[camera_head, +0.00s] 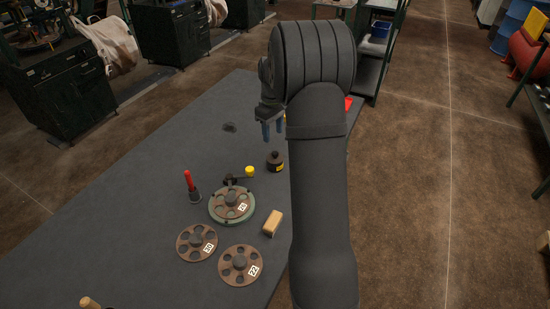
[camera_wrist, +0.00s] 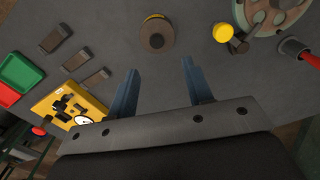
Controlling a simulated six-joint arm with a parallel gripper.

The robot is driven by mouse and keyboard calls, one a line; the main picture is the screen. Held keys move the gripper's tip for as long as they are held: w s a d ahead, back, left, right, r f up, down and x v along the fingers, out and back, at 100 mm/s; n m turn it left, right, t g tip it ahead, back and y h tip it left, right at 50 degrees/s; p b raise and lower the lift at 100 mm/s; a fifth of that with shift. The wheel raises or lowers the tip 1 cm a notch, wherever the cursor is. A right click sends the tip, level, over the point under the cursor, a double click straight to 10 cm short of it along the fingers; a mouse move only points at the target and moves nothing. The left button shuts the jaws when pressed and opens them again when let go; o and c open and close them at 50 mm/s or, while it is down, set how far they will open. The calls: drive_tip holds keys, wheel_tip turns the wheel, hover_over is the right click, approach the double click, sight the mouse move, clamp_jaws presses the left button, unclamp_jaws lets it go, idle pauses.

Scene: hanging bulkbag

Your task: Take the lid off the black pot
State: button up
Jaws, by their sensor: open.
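The black pot (camera_head: 275,162) stands on the grey table, a small dark round pot with a knob on top and a yellow mark on its side. It also shows from above in the wrist view (camera_wrist: 156,37), where its top looks brown with a dark centre. The lid (camera_head: 275,155) appears to be on it. My gripper (camera_head: 272,130) hangs over the table, a little above and behind the pot in the head view. Its two blue fingers (camera_wrist: 160,77) are apart with nothing between them, and the pot lies ahead of the tips.
A green fixture (camera_head: 232,205) holds a brown disc; two more discs (camera_head: 197,242) lie nearby. A red-handled tool (camera_head: 190,187), a yellow knob (camera_wrist: 222,32) and a wooden block (camera_head: 272,223) stand close. The wrist view shows a yellow gauge device (camera_wrist: 75,108), dark blocks and red and green trays (camera_wrist: 20,73).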

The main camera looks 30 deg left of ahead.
sight(275, 152)
drive_tip(key=f, duration=0.8)
drive_tip(key=shift+w+d+f, duration=0.1)
drive_tip(key=shift+d+f, duration=0.1)
drive_tip(key=shift+d, duration=0.05)
clamp_jaws()
drive_tip(key=shift+r, duration=0.1)
